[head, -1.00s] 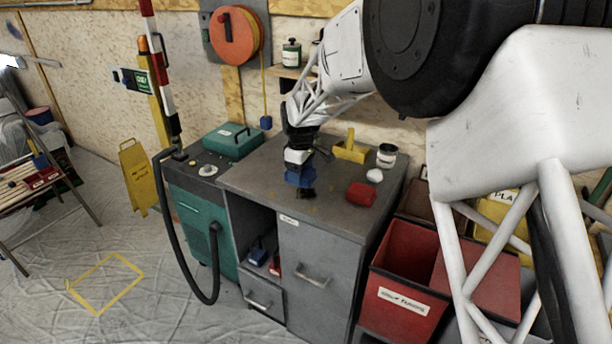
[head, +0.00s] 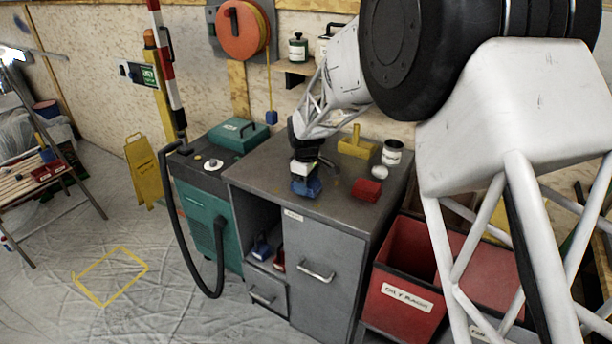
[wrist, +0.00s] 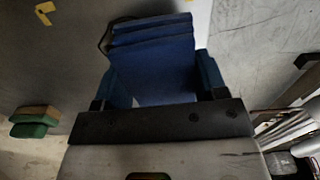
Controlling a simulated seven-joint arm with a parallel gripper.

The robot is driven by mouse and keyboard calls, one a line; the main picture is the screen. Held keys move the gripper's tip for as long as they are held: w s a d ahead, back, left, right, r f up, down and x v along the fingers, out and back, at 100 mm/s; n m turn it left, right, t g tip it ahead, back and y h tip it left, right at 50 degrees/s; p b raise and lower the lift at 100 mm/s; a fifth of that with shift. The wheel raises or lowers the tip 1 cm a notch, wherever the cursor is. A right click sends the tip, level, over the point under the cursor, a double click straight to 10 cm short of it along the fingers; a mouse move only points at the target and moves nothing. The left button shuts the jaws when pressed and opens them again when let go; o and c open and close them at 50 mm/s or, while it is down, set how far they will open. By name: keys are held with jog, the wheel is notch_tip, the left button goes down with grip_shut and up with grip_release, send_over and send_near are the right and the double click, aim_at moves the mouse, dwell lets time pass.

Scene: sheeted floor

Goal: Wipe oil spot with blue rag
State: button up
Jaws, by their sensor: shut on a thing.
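My gripper (head: 304,178) is shut on the blue rag (head: 309,189), over the front part of the grey cabinet top (head: 262,174). In the wrist view the folded blue rag (wrist: 152,62) fills the space between the two fingers and reaches out past them. I cannot tell whether the rag touches the cabinet top. No oil spot shows clearly now; the rag and gripper cover that part of the top. A dark curved edge shows beside the rag in the wrist view, and I cannot tell what it is.
On the cabinet top are a red block-like cloth (head: 366,190), a white lump (head: 380,173), a can (head: 392,153) and a yellow tool (head: 357,146). A teal case (head: 238,135) lies to the left. A red bin (head: 402,285) stands at the right.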

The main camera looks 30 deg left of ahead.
notch_tip(320, 180, down, 2)
jog(key=shift+w, duration=0.3)
jog(key=shift+c, duration=0.4)
jog(key=shift+w+f, duration=0.2)
jog(key=shift+w, duration=0.4)
jog(key=shift+w+f, duration=0.15)
jog(key=shift+w, duration=2.55)
jog(key=shift+w+f, duration=0.1)
jog(key=shift+w, duration=0.2)
jog(key=shift+s, duration=3.9)
jog(key=shift+r, duration=4.2)
jog(key=shift+f, duration=0.25)
